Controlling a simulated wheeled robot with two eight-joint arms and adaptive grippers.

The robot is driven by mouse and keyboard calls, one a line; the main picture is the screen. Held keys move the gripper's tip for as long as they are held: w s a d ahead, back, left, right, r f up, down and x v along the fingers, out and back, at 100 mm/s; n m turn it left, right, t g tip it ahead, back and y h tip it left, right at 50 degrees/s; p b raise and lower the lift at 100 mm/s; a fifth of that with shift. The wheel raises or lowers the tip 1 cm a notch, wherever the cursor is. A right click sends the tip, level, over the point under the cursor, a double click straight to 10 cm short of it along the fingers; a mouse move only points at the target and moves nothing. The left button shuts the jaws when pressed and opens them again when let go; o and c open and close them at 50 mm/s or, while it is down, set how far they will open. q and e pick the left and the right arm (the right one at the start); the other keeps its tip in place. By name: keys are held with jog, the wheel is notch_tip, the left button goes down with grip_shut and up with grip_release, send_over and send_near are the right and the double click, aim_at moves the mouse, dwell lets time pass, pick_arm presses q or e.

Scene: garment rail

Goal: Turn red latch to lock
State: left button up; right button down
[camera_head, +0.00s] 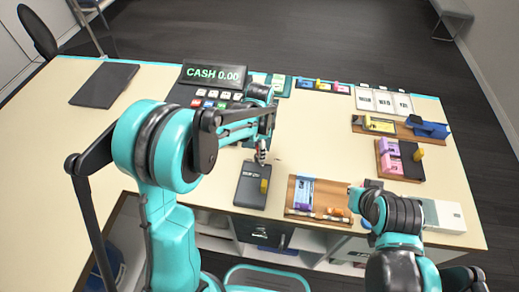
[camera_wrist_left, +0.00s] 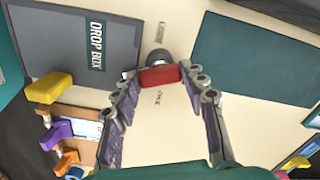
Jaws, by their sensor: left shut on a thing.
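The red latch (camera_wrist_left: 160,76) is a small red bar in front of a dark round knob, on the cream counter in the left wrist view. My left gripper (camera_wrist_left: 163,84) is closed around it, with a fingertip at each end of the bar. Small printed words lie on the counter on both sides of the latch, too blurred to read surely. In the head view my left gripper (camera_head: 262,152) points down at the counter, just behind the dark drop box (camera_head: 250,190), and mostly hides the latch. My right arm is at the right; its fingers cannot be made out.
A cash register (camera_head: 214,76) stands behind. Wooden trays (camera_head: 333,194) with coloured cards lie to the right. A dark flat panel (camera_head: 104,84) lies far left, with bare counter around it.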

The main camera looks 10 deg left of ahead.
pick_arm(q)
jog(key=m, duration=0.4)
jog(key=shift+m+b, duration=0.3)
jog(key=shift+m, duration=0.1)
dwell(0.4)
jog(key=o, duration=1.2)
jog(key=shift+c, duration=0.2)
jog(key=shift+r, duration=0.1)
notch_tip(320, 180, up, 12)
